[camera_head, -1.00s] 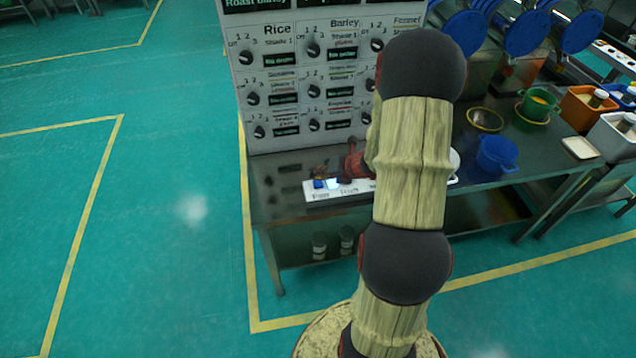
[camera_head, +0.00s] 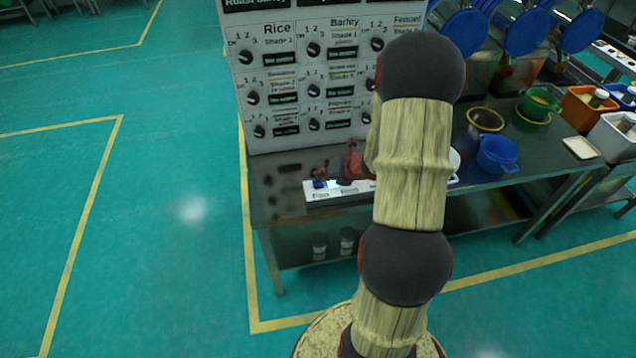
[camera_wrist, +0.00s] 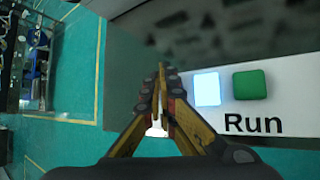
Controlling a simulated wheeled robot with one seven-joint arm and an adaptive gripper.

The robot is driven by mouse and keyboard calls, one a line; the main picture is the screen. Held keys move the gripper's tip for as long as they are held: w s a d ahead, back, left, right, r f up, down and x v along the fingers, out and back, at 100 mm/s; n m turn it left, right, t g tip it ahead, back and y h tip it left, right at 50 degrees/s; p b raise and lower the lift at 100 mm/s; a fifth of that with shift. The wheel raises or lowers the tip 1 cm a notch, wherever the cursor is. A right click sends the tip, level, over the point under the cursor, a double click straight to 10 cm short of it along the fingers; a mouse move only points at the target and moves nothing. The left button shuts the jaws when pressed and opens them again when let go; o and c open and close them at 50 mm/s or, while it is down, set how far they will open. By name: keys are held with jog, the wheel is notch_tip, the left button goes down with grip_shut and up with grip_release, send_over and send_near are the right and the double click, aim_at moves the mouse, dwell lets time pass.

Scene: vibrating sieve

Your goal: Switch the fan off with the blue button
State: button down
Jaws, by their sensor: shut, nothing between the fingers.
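The blue button (camera_head: 318,184) is at the left end of a white button strip (camera_head: 318,195) on the table's front edge. My gripper (camera_head: 320,172) is just above and behind that button in the head view, and I cannot tell whether it touches it. In the wrist view my gripper (camera_wrist: 160,70) is shut and empty. A pale lit button (camera_wrist: 207,88) and a green button (camera_wrist: 250,85), above the label "Run", are right of the fingers.
A tall control panel (camera_head: 285,75) with several dials stands behind the strip. My arm hides the strip's right part. A blue bowl (camera_head: 497,153), a green bowl (camera_head: 537,103) and bins stand on the right of the table (camera_head: 285,205). The floor at left is clear.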

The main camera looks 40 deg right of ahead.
jog(key=shift+f+b, duration=0.35)
jog(key=shift+f, duration=0.2)
dwell(0.4)
jog(key=shift+r, duration=0.1)
jog(key=shift+r+p, duration=0.85)
jog(key=shift+p, duration=0.05)
jog(key=shift+r, duration=0.1)
notch_tip(320, 180, up, 5)
jog(key=p, duration=0.4)
jog(key=shift+p, duration=0.35)
dwell(0.5)
